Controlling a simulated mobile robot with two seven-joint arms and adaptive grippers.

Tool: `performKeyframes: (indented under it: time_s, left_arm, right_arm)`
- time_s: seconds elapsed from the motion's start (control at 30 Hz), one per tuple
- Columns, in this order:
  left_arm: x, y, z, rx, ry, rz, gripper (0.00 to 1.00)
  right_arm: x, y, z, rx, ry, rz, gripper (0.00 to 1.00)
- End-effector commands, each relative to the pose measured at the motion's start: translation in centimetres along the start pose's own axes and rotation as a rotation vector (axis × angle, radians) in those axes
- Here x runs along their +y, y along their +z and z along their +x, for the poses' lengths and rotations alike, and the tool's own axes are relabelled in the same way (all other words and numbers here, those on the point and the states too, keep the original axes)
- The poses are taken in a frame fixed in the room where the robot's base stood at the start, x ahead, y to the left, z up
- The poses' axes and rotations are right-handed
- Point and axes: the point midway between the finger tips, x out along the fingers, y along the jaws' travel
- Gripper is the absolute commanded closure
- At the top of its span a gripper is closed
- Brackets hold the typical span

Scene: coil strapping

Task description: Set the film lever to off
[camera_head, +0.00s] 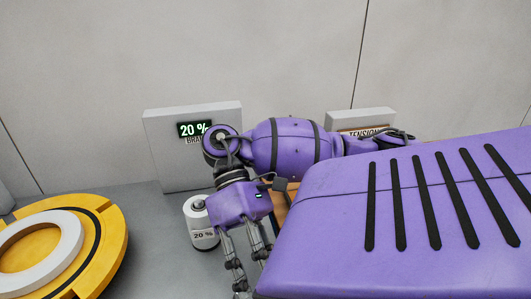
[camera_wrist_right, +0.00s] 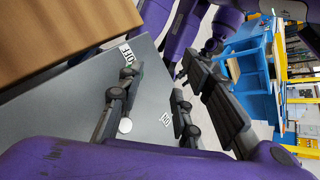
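My right gripper (camera_head: 250,268) hangs fingers down over the grey surface in the head view. In the right wrist view its two fingers (camera_wrist_right: 153,88) are apart, with nothing held between them. Below them a grey plate (camera_wrist_right: 80,112) carries an OFF label (camera_wrist_right: 127,54) and a second small label (camera_wrist_right: 165,118), which seems to read ON. A white round piece (camera_wrist_right: 125,126) shows beside the left finger, partly covered; I cannot tell whether it is the film lever's knob. No lever handle shows clearly. My left gripper is in neither view.
A tension panel (camera_head: 355,119) is farther right. A yellow round stand with a white ring (camera_head: 70,250) fills the lower left.

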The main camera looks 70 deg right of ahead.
Motion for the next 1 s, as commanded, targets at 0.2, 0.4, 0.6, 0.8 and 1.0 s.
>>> performKeyframes:
  time_s: [0.2, 0.4, 0.6, 0.8, 1.0]
  left_arm:
    - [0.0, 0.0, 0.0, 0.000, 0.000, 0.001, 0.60]
    - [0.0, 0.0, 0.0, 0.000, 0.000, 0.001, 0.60]
    - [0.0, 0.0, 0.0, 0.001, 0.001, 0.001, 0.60]
    - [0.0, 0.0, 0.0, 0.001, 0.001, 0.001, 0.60]
    - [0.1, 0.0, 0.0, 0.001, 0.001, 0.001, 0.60]
  right_arm:
    - [-1.4, 1.5, -1.5, 0.001, 0.001, -0.001, 0.67]
    - [-1.6, 1.8, -1.7, -0.002, 0.001, 0.000, 0.67]
    - [-1.6, 1.8, -1.7, -0.001, 0.001, 0.000, 0.67]
    - [-1.6, 1.7, -1.7, -0.001, 0.001, 0.000, 0.67]
    - [-1.6, 1.7, -1.6, -0.001, 0.000, 0.000, 0.67]
